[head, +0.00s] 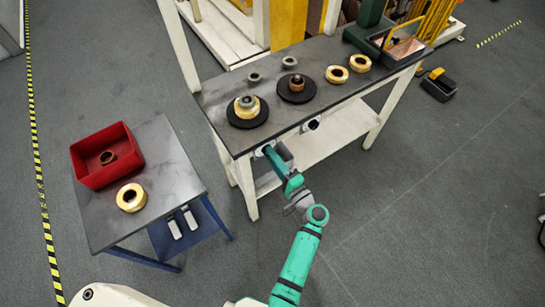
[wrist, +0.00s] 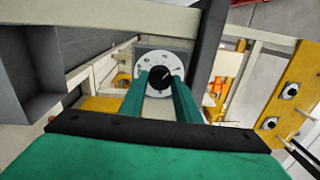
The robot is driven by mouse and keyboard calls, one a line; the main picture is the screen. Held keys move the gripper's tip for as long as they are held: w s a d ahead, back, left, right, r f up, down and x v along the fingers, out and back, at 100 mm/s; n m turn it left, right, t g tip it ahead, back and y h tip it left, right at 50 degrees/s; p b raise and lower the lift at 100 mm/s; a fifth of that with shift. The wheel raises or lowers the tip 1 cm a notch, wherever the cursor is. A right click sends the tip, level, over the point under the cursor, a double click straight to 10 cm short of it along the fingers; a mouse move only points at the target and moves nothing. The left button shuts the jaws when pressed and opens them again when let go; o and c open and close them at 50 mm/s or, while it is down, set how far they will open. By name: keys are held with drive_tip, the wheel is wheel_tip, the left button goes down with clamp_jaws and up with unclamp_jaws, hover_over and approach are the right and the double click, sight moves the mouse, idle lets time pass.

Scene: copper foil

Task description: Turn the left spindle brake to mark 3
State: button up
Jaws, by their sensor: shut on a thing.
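The left spindle brake is a black knob (wrist: 159,78) on a round white dial (wrist: 142,68) with small dark marks, on a grey plate. In the wrist view the knob sits between the two green fingers of my gripper (wrist: 161,84), which is shut on it. A pale pointer line on the knob seems to lean to the upper right; the mark it meets is too small to read. In the head view my gripper (head: 268,151) is at the bench's front edge, below the left spindle (head: 246,103), and mostly hides this brake. The right brake (head: 311,125) is free.
The grey bench (head: 225,90) carries two black discs, gold rings (head: 337,74) and grey collars (head: 289,62). A side table (head: 160,165) at left holds a red bin (head: 90,178) and a gold roll (head: 131,198). The floor right of my arm is clear.

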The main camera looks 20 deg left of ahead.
drive_tip(key=shift+f, duration=0.1)
idle(0.3)
drive_tip(key=o, duration=1)
drive_tip(key=shift+o, duration=0.2)
drive_tip(key=v, duration=1)
drive_tip(key=shift+s+d, duration=0.3)
drive_tip(key=shift+d, duration=0.05)
